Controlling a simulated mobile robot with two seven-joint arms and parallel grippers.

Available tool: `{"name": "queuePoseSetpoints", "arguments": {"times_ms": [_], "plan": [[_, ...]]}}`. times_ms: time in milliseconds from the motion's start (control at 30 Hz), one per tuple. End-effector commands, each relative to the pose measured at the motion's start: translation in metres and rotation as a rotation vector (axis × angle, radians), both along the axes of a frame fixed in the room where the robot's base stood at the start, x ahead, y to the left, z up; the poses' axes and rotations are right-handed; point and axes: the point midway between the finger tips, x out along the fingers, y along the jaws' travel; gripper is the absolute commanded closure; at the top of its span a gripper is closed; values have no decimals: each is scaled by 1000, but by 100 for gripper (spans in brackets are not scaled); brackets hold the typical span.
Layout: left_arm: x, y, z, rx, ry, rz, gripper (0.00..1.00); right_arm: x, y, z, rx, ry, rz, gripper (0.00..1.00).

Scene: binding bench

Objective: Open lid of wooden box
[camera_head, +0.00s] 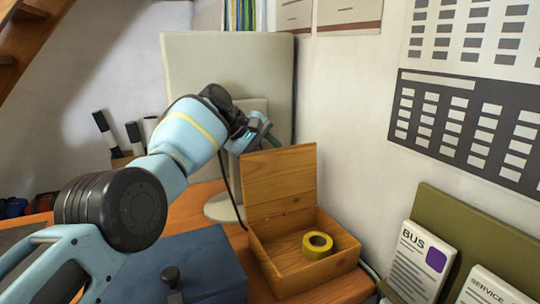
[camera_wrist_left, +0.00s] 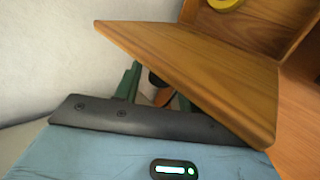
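The wooden box (camera_head: 302,272) stands on the bench near the wall. Its lid (camera_head: 279,180) is raised to about upright along the back left side, so the inside shows. A yellow tape roll (camera_head: 317,245) lies inside. In the left wrist view the lid (camera_wrist_left: 205,70) crosses in front of the gripper (camera_wrist_left: 157,88). Its green fingers stand apart, the right one mostly hidden by the lid. I cannot tell whether they touch it. My right gripper is not in view.
A blue box (camera_head: 180,268) with a dark knob sits left of the wooden box. A grey monitor-like panel (camera_head: 195,65) stands behind on a round base. An olive rack (camera_head: 490,240) with a BUS leaflet (camera_head: 415,262) is at the right. The wall is close.

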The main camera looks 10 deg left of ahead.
Motion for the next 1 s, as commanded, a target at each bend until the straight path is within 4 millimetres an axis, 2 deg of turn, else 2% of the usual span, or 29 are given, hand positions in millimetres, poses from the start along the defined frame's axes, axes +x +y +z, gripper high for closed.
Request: {"name": "queuePoseSetpoints", "arguments": {"times_ms": [367, 733, 1000], "plan": [[0, 3, 2, 2, -3, 2, 52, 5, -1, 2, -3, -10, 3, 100], [-18, 32, 46, 1, -14, 4, 52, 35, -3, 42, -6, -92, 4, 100], [-27, 48, 56, 1, -5, 2, 52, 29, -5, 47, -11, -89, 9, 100]]}}
